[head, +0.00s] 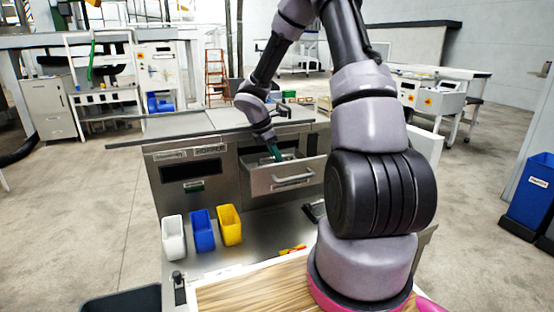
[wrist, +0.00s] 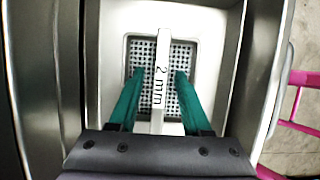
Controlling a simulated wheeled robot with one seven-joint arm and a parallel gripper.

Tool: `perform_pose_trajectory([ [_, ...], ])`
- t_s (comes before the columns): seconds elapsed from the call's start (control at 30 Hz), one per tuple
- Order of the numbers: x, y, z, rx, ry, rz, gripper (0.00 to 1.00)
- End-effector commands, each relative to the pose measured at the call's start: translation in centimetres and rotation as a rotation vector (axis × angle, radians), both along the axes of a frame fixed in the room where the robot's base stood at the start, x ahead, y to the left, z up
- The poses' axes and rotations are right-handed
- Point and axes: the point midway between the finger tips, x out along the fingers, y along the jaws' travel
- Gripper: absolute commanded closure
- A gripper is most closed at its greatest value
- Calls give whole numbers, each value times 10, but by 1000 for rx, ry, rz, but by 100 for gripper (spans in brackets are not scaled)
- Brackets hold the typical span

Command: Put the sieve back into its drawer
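The sieve (wrist: 180,50) lies in the open drawer (head: 262,183), as the wrist view shows. It is white with a perforated grey floor and a white bar handle (wrist: 159,88) marked "2 mm". My gripper (wrist: 160,74) has green fingers, one on each side of the handle. A gap shows between each finger and the handle, so the gripper is open and holds nothing. In the head view my gripper (head: 275,153) reaches down into the drawer. The drawer front and my arm hide most of the sieve there.
The steel hopper cabinet (head: 170,205) stands left of the drawer. White (head: 173,240), blue (head: 202,232) and yellow (head: 230,226) bins stand on the shelf below it. Drawer walls stand close around my gripper. Red and yellow items (head: 293,250) lie on the shelf.

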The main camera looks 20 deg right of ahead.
Motion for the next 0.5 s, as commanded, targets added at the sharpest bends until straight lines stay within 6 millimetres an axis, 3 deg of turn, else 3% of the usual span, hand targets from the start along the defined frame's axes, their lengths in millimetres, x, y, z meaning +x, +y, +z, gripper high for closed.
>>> perform_pose_trajectory([
  [0.27, 0, 0, 5, 0, -1, -1, 52],
  [0.5, 1, 16, 43, -1, -5, 1, 52],
])
